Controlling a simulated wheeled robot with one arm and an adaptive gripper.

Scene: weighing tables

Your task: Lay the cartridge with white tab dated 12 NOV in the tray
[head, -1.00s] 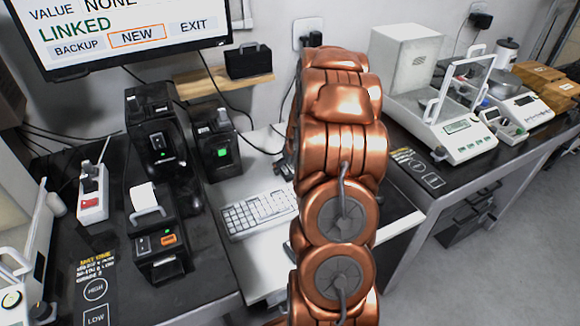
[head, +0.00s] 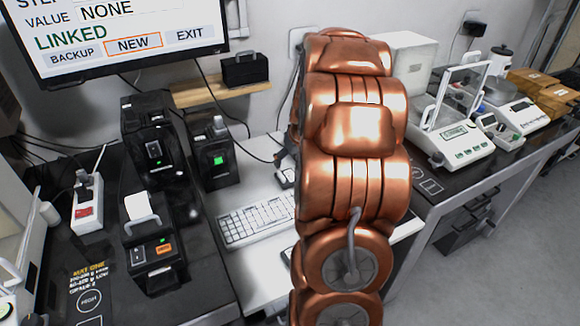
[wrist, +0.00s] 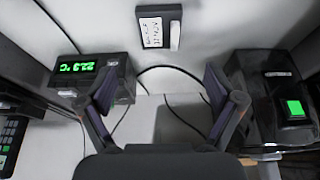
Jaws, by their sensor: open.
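My gripper (wrist: 163,88) is open in the wrist view, its two dark fingers spread apart with nothing between the tips. Ahead of it, a small dark flat piece with a white label (wrist: 152,32) is against a pale surface. The label has handwriting that I cannot read surely, so I cannot tell whether this is the 12 NOV cartridge. In the head view my copper arm hides the gripper. I cannot pick out the tray for certain in either view.
In the wrist view, a black box with a green temperature display (wrist: 88,68) is at left and a dark device with a green button (wrist: 294,108) at right. The head view shows a keyboard (head: 258,220), a label printer (head: 150,250) and a balance (head: 455,135).

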